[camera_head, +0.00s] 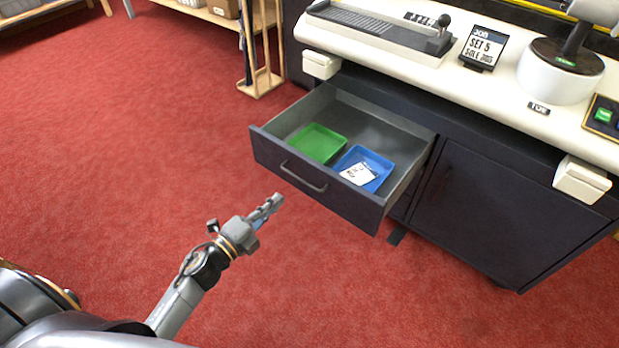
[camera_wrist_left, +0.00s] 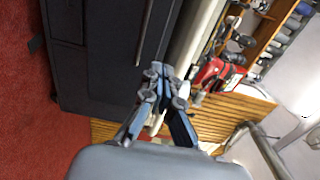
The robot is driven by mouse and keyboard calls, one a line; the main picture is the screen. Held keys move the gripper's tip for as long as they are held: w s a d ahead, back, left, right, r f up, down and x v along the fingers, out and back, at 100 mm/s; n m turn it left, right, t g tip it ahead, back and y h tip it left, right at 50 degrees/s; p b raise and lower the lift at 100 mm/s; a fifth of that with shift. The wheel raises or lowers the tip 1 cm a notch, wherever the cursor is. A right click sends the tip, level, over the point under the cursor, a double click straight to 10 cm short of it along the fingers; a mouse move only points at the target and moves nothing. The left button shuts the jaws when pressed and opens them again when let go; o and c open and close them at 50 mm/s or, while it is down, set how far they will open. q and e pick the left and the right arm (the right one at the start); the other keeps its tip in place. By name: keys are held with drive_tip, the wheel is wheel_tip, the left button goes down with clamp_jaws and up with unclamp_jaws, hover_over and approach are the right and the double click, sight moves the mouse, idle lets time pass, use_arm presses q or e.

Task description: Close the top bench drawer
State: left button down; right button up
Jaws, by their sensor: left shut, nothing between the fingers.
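The top bench drawer (camera_head: 318,187) stands pulled out from the dark bench in the head view. Its front has a grey bar handle (camera_head: 303,178). A green tray (camera_head: 317,143) and a blue tray (camera_head: 372,160) with a white card on it lie inside. My left gripper (camera_head: 274,202) is shut and empty, in front of the drawer, below and left of the handle and apart from it in the picture. The left wrist view shows the closed fingers (camera_wrist_left: 165,85) with a dark panel beyond them; I cannot tell for certain which panel. My right gripper is not in view.
The bench top (camera_head: 440,75) carries a long grey machine (camera_head: 375,28), a job sign (camera_head: 484,46) and a round white device (camera_head: 560,75). A closed cabinet door (camera_head: 480,205) is right of the drawer. A wooden rack (camera_head: 262,82) stands behind left. Red floor is clear at left.

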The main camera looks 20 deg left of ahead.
sight(313, 167)
use_arm(q)
drive_tip(key=b+x, duration=0.1)
drive_tip(key=x, duration=1)
drive_tip(key=shift+w+f, duration=0.1)
drive_tip(key=shift+w, duration=0.1)
drive_tip(key=shift+w+d, duration=0.15)
drive_tip(key=shift+w, duration=0.35)
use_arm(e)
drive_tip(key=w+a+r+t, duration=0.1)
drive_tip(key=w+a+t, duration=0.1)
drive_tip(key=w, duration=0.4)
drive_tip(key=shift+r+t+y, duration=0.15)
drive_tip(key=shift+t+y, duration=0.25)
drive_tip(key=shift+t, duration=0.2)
